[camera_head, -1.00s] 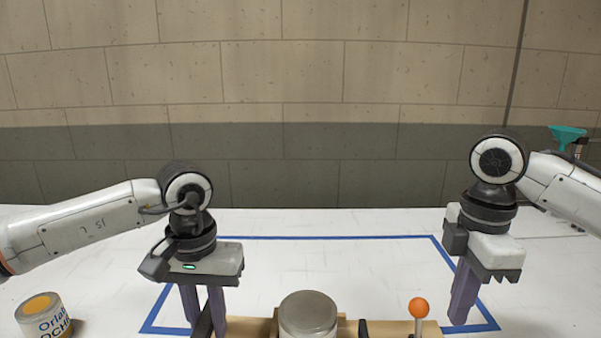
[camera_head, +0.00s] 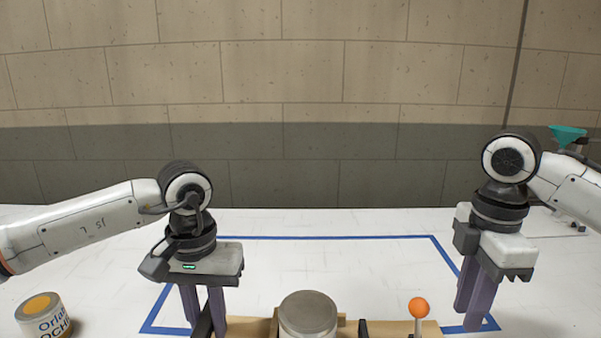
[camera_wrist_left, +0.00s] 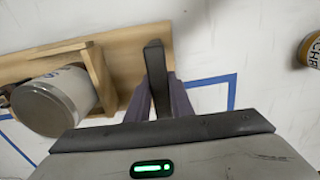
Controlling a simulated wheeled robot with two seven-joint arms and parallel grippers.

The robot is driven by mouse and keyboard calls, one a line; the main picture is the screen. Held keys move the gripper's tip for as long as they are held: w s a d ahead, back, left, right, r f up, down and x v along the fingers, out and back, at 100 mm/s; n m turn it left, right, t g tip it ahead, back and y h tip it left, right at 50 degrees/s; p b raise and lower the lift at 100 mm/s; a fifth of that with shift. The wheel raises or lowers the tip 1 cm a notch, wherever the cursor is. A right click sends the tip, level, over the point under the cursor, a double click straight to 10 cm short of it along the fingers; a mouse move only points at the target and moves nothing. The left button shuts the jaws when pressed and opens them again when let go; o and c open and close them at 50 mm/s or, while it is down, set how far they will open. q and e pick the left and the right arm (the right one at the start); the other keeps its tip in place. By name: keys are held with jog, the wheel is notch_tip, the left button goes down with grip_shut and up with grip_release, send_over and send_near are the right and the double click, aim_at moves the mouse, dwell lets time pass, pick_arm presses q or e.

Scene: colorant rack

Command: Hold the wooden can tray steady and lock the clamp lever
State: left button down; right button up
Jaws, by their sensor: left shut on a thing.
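The wooden can tray (camera_head: 395,327) lies at the bottom edge of the head view, partly cut off; it also shows in the left wrist view (camera_wrist_left: 120,48). A grey-lidded can (camera_head: 308,312) stands in it. The clamp lever with an orange ball knob (camera_head: 419,307) stands upright at the tray's right part; its base is out of frame. My left gripper (camera_head: 204,318) is shut on the dark bar (camera_wrist_left: 155,65) at the tray's left end. My right gripper (camera_head: 474,318) hangs to the right of the knob, apart from it, with nothing seen in it; its finger gap is unclear.
A paint can with an ochre lid (camera_head: 42,315) stands at the far left. Blue tape (camera_head: 330,237) outlines a rectangle on the white table (camera_head: 340,265), clear behind the tray. A teal funnel-like object (camera_head: 567,135) is at the far right.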

notch_tip(320, 180, up, 12)
jog(key=shift+f, duration=0.25)
jog(key=o, duration=0.4)
jog(key=shift+r, duration=0.25)
jog(key=m, duration=0.6)
send_over(419, 322)
notch_tip(419, 322, down, 4)
jog(key=shift+s+a+r+t, duration=0.1)
jog(key=shift+a+r+t, duration=0.1)
jog(key=shift+t, duration=0.1)
jog(key=shift+m+h, duration=0.3)
jog(key=f, duration=1.2)
jog(key=shift+w+d, duration=0.3)
jog(key=shift+w, duration=0.05)
jog(key=shift+r, duration=0.1)
grip_shut()
